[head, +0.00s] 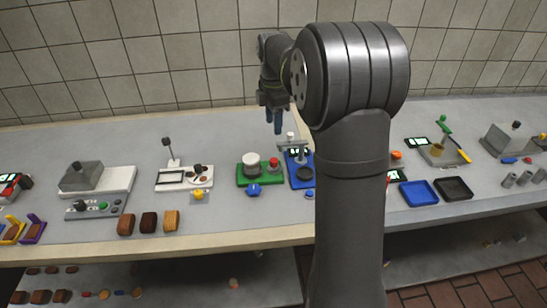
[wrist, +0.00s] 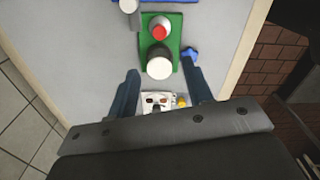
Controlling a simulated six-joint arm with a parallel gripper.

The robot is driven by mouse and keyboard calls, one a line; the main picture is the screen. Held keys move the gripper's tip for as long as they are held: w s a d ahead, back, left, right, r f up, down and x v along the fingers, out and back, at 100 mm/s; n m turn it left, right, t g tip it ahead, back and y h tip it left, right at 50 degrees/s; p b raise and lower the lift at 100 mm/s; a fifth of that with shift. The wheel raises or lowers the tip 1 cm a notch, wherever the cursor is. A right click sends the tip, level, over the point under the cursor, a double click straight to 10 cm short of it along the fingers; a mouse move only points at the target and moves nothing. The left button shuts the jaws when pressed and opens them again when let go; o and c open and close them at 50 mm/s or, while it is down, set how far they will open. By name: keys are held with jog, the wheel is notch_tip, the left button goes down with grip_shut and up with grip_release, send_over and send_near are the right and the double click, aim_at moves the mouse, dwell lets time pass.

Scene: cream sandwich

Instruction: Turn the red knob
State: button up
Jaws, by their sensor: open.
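The red knob (head: 273,162) sits on a green base (head: 243,180) beside a white cylinder (head: 252,161) in the head view. The wrist view also shows the red knob (wrist: 160,28), beyond the white cylinder (wrist: 160,66) on the green base (wrist: 146,42). My gripper (head: 274,130) hangs above the counter, behind and above the green base in the head view. In the wrist view my gripper (wrist: 162,71) is open and empty, its blue fingers spread on either side of the white cylinder in the picture. It appears clear of the knob.
A blue device (head: 301,180) stands right of the green base, partly hidden by my arm. A blue star-shaped piece (head: 253,190) lies at the green base's front. A white machine (head: 184,178) stands left. Brown blocks (head: 148,222) lie near the front edge. The tiled wall is behind.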

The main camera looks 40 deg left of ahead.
aim_at(274, 160)
notch_tip(274, 160, down, 14)
jog(key=shift+f, duration=0.1)
dwell(0.4)
jog(key=c, duration=1)
